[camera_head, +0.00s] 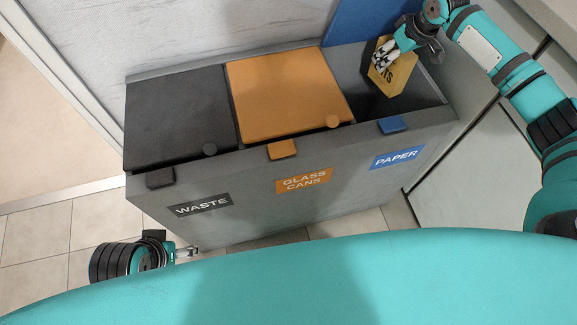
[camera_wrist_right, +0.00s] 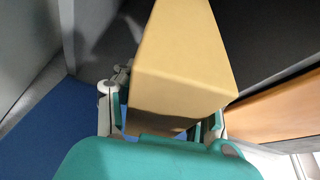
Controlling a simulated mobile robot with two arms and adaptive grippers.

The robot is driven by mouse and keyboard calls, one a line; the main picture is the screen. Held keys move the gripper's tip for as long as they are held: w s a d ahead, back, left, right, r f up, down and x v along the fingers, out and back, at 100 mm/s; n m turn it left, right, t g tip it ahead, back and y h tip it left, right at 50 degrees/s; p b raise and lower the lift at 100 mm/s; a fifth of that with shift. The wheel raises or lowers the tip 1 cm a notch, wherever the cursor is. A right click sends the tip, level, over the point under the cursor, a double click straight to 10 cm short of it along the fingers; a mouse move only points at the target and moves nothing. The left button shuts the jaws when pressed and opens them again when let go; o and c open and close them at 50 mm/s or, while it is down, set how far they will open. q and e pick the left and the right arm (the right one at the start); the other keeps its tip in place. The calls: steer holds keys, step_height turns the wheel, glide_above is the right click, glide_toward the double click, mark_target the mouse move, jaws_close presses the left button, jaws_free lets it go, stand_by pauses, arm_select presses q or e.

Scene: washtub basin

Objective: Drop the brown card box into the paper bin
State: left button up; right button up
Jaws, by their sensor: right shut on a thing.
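The paper bin (camera_head: 430,97) is the right-hand compartment, marked by a blue PAPER label (camera_head: 397,158). Its blue lid (camera_head: 362,20) stands raised at the back and its inside looks dark. My left gripper (camera_head: 188,252) is low at the front left, away from the bins; its finger opening is unclear.
The black WASTE lid (camera_head: 178,115) and the orange GLASS CANS lid (camera_head: 287,92) are closed, left of the paper compartment. A grey wall (camera_head: 190,30) stands behind the bins. Tiled floor (camera_head: 60,240) lies at the front left.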

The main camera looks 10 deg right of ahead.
steer(key=o, duration=1.2)
steer(key=v, duration=0.7)
steer(key=shift+s+r, duration=0.15)
steer(key=shift+r, duration=0.1)
